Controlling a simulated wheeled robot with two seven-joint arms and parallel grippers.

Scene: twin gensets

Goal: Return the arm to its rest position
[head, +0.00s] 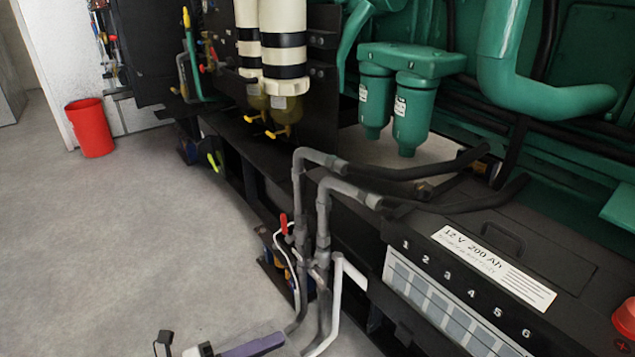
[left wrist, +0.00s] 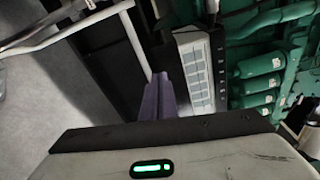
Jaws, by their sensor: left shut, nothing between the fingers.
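My left gripper (head: 278,340) shows at the bottom edge of the head view, with its purple fingers pointing right and most of the arm out of frame. In the left wrist view the purple fingers (left wrist: 160,80) are together, with nothing between them. The gripper is in front of the grey pipes (head: 325,215) and white pipe (head: 340,290), low over the floor; I cannot tell the exact gap. My right gripper is in neither view.
A black battery box (head: 560,255) marked 12 V 200 Ah stands at the right. Green filters (head: 413,105) and green engine pipework (head: 545,100) are behind it. A red bucket (head: 91,128) stands at the far left. The grey floor (head: 120,235) at left is clear.

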